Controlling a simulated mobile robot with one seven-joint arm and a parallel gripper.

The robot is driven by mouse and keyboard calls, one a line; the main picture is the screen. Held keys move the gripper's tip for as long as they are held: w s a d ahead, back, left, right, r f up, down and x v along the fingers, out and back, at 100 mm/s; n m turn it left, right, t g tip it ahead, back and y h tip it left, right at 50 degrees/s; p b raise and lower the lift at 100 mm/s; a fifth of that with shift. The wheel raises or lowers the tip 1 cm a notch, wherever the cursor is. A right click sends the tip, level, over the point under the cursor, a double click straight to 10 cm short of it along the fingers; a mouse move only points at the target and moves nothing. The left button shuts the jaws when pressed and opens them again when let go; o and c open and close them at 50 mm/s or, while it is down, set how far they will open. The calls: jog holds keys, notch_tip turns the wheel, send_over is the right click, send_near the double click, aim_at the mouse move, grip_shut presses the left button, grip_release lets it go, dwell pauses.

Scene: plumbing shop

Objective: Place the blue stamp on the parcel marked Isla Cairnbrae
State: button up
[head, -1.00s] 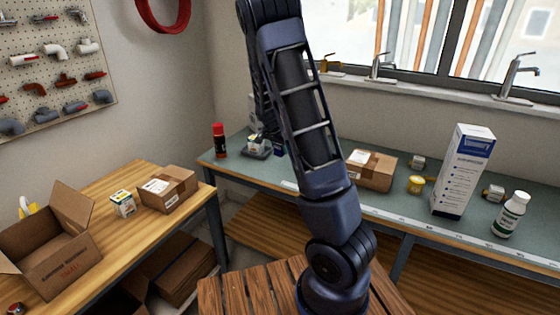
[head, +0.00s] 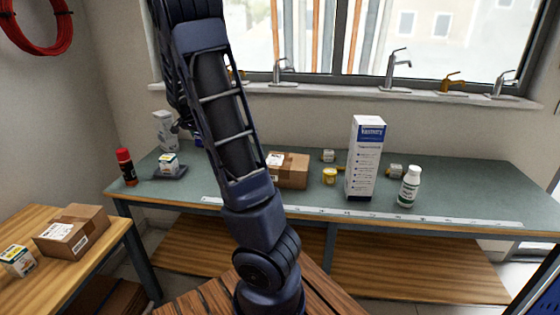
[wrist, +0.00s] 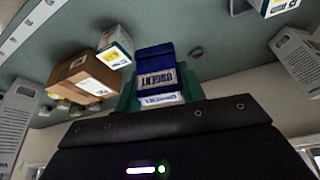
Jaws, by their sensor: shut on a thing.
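My gripper (wrist: 158,97) is shut on the blue stamp (wrist: 156,68), which carries a white "URGENT" label in the wrist view. The stamp is held up, apart from any parcel. In the head view my arm largely hides the gripper. One brown taped parcel (head: 291,171) with a white label lies on the green bench, partly behind my arm. Another brown parcel (head: 73,232) with a white label lies on the wooden table at left. The names on both labels are too small to read. A brown parcel (wrist: 82,82) also shows left of the stamp in the wrist view.
The green bench (head: 450,185) also holds a tall white-and-blue box (head: 365,158), a white bottle (head: 409,187), a yellow-lidded tub (head: 329,176), a red can (head: 126,167) and small boxes. A small box (head: 18,261) stands beside the left parcel. The bench's right end is clear.

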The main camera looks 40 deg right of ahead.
jog(key=s+d+r+m+g, duration=0.1)
jog(key=s+d+r+m, duration=0.15)
jog(key=d, duration=0.75)
jog(key=s+d+r+m, duration=0.1)
jog(key=s+d+r, duration=0.15)
jog(key=d, duration=0.65)
notch_tip(320, 180, up, 4)
jog(key=m+g, duration=0.1)
jog(key=m, duration=0.2)
send_over(291, 159)
jog(key=a, duration=0.2)
jog(key=shift+h, duration=0.5)
notch_tip(291, 159, down, 20)
jog(key=shift+d+r, duration=0.1)
jog(key=shift+d, duration=0.05)
jog(key=o, duration=1)
jog(key=shift+c, duration=0.2)
